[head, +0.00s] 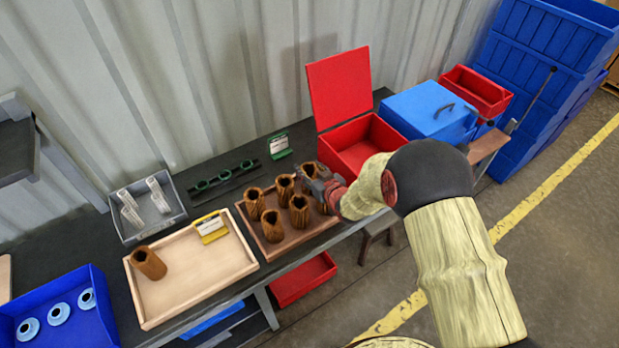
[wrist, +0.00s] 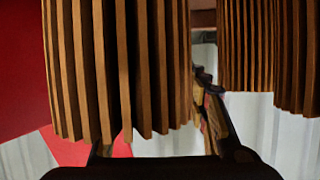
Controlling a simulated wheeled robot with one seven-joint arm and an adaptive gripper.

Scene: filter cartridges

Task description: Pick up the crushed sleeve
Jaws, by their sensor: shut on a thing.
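My gripper (head: 322,187) reaches in from the right to the back right corner of the brown tray (head: 327,224). It is shut on a brown pleated sleeve (head: 309,169). In the wrist view the held sleeve (wrist: 115,65) fills the left and middle, with a finger at either side. Its pleats look upright; I cannot tell whether it is crushed or lifted clear of the tray. Several other pleated sleeves (head: 272,225) stand in the same tray. Part of another (wrist: 268,55) shows at the right of the wrist view.
A pale wooden tray (head: 200,290) with a single sleeve (head: 148,263) and a yellow card (head: 211,228) lies to the left. An open red box (head: 345,150) stands behind my gripper. A dark rack with green rings (head: 224,178) lies behind the brown tray.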

